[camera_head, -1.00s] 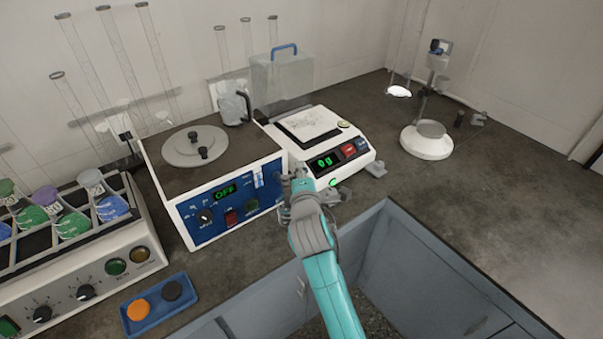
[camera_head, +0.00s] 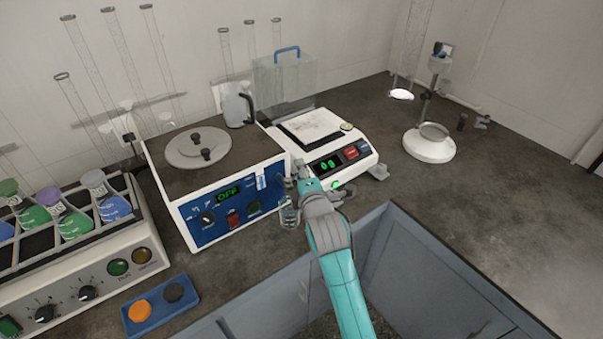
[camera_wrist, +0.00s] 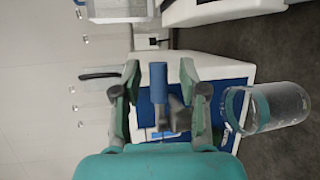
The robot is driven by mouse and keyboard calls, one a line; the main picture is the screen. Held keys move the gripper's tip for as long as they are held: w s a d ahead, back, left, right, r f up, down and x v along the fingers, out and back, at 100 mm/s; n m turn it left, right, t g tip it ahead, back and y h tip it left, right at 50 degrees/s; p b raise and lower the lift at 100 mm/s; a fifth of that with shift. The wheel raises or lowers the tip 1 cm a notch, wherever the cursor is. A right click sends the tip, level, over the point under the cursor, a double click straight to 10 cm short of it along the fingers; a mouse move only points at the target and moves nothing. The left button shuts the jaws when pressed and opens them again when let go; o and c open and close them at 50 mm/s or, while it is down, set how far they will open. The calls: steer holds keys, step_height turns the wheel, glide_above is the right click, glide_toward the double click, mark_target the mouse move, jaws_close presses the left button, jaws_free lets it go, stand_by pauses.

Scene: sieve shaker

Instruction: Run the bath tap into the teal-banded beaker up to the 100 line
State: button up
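The bath (camera_head: 215,205) is a white box with a blue front panel, a lidded top and a green display reading OFF. Its tap shows a blue handle (camera_wrist: 158,82) in the wrist view, with a grey body (camera_wrist: 172,112) beyond it. My gripper (camera_wrist: 160,75) is open, with one finger on each side of the blue handle and a visible gap at both. The clear beaker with a teal band (camera_wrist: 262,107) is at the right of the wrist view. In the head view the beaker (camera_head: 289,214) is small and partly hidden by my gripper; its water level cannot be read.
A balance (camera_head: 335,160) reading 0 g stands right of the bath. A shaker with coloured flasks (camera_head: 75,240) is at left, with a blue tray (camera_head: 160,304) in front. A stand (camera_head: 430,145) is at the back right.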

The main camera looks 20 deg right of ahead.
steer(key=s+r, duration=0.2)
steer(key=s, duration=0.9)
steer(key=shift+s+a, duration=0.4)
steer(key=s+f+m+y, duration=0.1)
steer(key=s+f+m, duration=0.4)
steer(key=s, duration=0.5)
steer(key=s+f+m, duration=0.3)
steer(key=s+f, duration=0.5)
steer(key=s, duration=0.2)
steer(key=s+d+r+m+g, duration=0.1)
steer(key=s+m, duration=0.9)
steer(key=s, duration=1.2)
steer(key=shift+d+r, duration=0.2)
steer(key=shift+r, duration=0.45)
